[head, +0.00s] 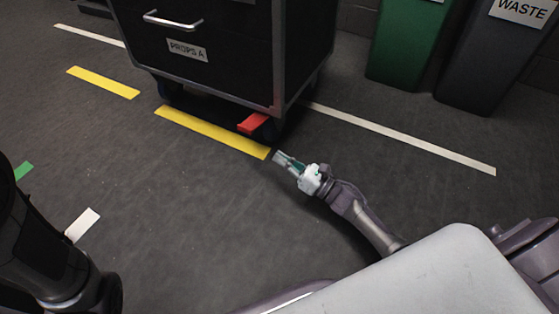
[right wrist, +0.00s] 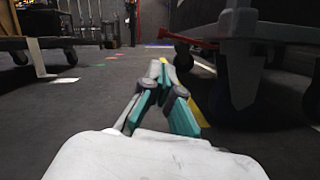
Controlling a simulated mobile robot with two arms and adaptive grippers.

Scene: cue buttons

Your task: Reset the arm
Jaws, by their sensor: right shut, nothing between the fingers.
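My right gripper (head: 278,157) is low over the dark floor in the head view, at the right end of a yellow tape strip (head: 212,131). Its fingers are shut with nothing between them. In the right wrist view the gripper (right wrist: 162,65) shows teal and grey fingers closed together, pointing forward along the floor. My right arm reaches in from the lower right of the head view. No cue buttons show in either view. My left gripper cannot be seen.
A black wheeled cabinet labelled PROPS A (head: 222,55) stands just ahead. A red piece (head: 252,122) is by its near wheel. A green bin (head: 408,40) and a dark waste bin (head: 490,60) stand at the back right. Open floor lies left of the gripper.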

